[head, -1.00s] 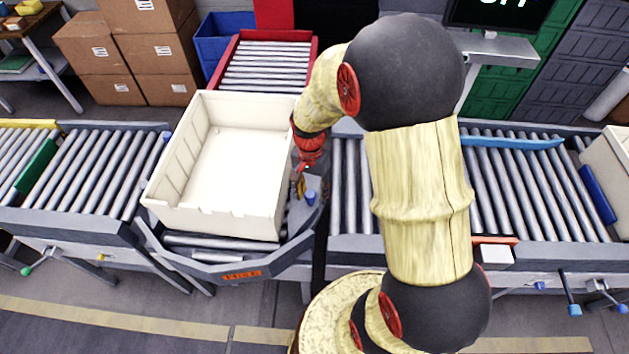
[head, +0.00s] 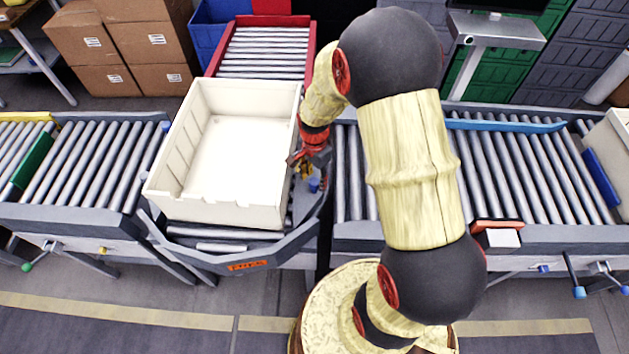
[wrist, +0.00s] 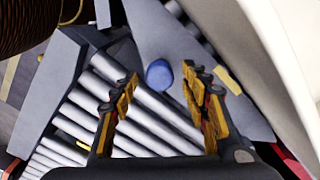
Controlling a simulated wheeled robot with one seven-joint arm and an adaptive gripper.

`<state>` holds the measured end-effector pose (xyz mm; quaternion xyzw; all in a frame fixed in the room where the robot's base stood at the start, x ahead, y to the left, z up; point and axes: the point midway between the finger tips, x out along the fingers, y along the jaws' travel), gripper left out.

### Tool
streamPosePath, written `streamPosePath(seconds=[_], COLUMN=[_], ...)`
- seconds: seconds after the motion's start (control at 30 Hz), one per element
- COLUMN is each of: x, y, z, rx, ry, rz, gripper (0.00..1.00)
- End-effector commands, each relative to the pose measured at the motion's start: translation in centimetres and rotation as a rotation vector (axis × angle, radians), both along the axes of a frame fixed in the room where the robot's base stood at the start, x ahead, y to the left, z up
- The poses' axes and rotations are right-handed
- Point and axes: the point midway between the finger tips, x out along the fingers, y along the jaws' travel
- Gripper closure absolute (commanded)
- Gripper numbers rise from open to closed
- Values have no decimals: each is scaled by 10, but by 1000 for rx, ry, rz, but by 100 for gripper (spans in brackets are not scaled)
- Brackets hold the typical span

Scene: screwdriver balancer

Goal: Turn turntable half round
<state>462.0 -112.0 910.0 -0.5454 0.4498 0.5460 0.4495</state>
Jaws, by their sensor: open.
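The turntable (head: 222,236) is a grey roller deck at the junction of the conveyors, with a large cream crate (head: 240,150) on it. A blue knob (head: 314,185) stands up on a grey plate at its right side, beside the crate. My gripper (head: 303,167) hangs over that plate, pointing down, close to the knob. In the wrist view, the yellow-and-black fingers of my gripper (wrist: 160,82) are spread and empty. The blue knob (wrist: 159,74) shows between and beyond their tips; I cannot tell the remaining height gap.
Roller conveyors lie left (head: 85,165) and right (head: 350,180) of the turntable, with a red-framed conveyor (head: 265,50) behind. The crate wall (wrist: 285,50) rises close to my gripper. A blue bar (head: 505,124) crosses the right conveyor.

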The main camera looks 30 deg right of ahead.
Motion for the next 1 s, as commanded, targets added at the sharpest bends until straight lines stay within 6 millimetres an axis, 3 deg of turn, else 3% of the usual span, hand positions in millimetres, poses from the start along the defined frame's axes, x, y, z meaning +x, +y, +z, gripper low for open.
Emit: streamPosePath(seconds=[0.17, 0.47, 1.0], x=[0, 0, 0], y=[0, 0, 0], z=[-13, -14, -14], rx=[0, 0, 0], ry=[0, -1, -1], rz=[0, 1, 1], gripper=[54, 55, 85])
